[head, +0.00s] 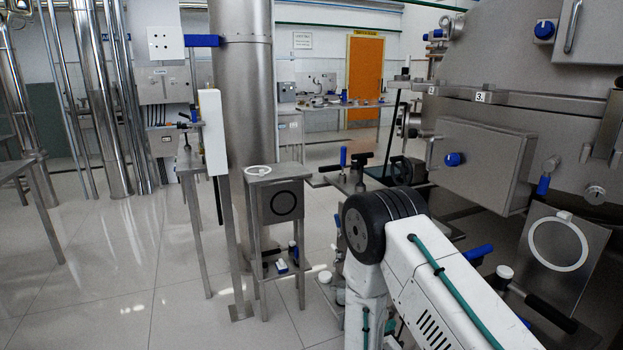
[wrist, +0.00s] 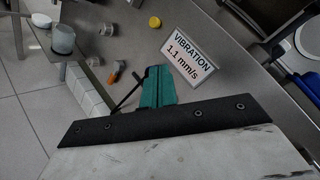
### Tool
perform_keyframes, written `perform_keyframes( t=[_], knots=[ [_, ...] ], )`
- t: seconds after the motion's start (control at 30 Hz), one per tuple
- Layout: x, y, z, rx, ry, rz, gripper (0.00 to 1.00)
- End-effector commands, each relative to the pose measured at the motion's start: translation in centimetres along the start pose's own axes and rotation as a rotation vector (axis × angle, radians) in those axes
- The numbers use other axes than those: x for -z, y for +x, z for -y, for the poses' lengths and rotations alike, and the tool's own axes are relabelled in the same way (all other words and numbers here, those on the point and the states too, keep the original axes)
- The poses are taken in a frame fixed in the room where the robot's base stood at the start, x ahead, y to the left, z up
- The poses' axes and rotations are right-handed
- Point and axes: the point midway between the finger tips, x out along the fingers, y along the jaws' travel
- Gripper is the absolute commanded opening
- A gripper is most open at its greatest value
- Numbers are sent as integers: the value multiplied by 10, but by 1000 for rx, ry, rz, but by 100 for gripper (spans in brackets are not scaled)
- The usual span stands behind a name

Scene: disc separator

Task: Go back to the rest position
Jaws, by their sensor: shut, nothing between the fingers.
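My white arm (head: 440,283) with a black ribbed joint reaches in from the lower right of the head view and bends down past the bottom edge. My gripper is hidden there. In the wrist view my white, worn cover with a black bolted edge fills the bottom. My gripper (wrist: 157,88) shows past that edge as a teal and black part, shut and empty. It is over a grey steel surface (wrist: 225,75) with some room around it. The fingertips are small and hard to make out.
A large steel machine (head: 490,155) closes off the right. A small steel stand (head: 284,204) with a dark ring is left of my arm. A plate with a white ring (head: 557,244) is at right. A vibration sign (wrist: 188,55) and yellow cap (wrist: 155,22) are near my gripper. Floor at left is clear.

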Motion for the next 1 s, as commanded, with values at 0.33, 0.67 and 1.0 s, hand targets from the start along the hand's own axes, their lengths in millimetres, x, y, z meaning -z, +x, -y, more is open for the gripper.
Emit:
perform_keyframes(
  t=[0.33,0.67,1.0],
  knots=[
    [38,-12,30,129,125,-177,0],
    [45,-31,118,429,388,-397,0],
    [31,-94,243,924,888,-670,0]
  ],
)
